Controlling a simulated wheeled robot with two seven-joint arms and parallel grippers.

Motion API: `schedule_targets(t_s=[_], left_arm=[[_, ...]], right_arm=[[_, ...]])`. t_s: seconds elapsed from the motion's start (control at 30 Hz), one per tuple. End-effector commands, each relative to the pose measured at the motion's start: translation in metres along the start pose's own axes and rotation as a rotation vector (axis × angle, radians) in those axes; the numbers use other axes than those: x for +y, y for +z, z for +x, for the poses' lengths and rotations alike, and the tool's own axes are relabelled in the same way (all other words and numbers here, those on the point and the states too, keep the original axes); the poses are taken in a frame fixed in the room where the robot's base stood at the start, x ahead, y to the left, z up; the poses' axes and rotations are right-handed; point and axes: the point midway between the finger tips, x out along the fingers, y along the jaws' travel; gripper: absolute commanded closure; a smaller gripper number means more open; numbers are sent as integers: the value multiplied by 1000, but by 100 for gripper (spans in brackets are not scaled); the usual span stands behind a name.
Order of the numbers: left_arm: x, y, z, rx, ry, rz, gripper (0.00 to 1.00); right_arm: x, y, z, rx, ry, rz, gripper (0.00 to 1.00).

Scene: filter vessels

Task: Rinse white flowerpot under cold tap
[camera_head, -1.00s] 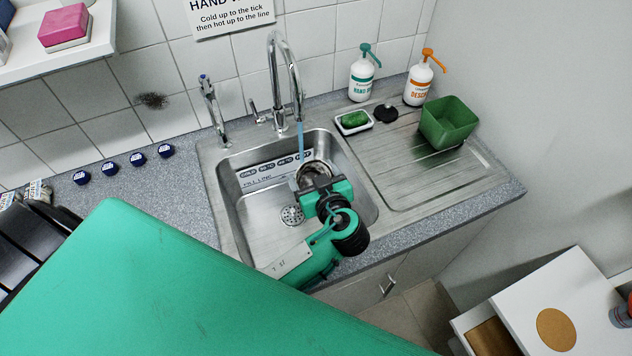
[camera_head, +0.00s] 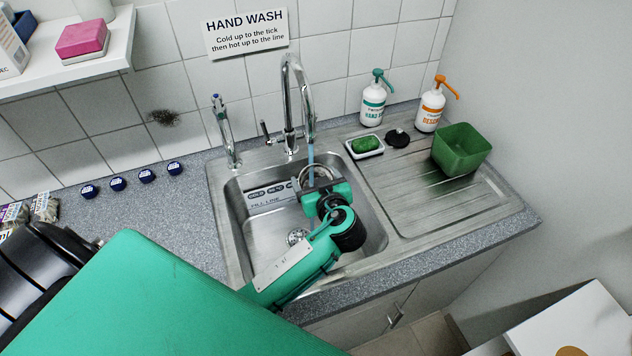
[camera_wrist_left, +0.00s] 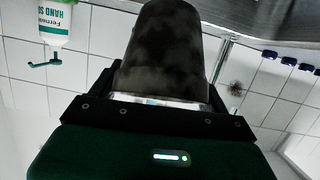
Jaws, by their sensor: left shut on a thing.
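My left gripper (camera_head: 322,193) is over the sink, shut on a pot (camera_head: 309,177) that lies largely hidden behind it in the head view. The pot's pale rim and darker inside show under the stream. In the left wrist view the pot (camera_wrist_left: 163,50) looks dark grey and smudged, held between the jaws. A thin blue stream of water (camera_head: 311,154) runs from the tall curved tap (camera_head: 290,100) and meets the pot area; the exact contact is hidden. A shorter tap with a blue top (camera_head: 224,130) stands at left. My right gripper is not in view.
The steel sink (camera_head: 236,225) has a fill line plate and drain. On the drainer side are a green sponge in a dish (camera_head: 365,146), a black plug (camera_head: 398,138), a green pot (camera_head: 461,149) and two pump bottles (camera_head: 373,103). Several blue caps (camera_head: 118,183) lie left.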

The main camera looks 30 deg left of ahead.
Motion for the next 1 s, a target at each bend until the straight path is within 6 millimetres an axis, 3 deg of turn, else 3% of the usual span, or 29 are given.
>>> schedule_targets(t_s=[1.0], left_arm=[[12,1,-1,0,-1,0,44]], right_arm=[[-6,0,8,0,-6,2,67]])
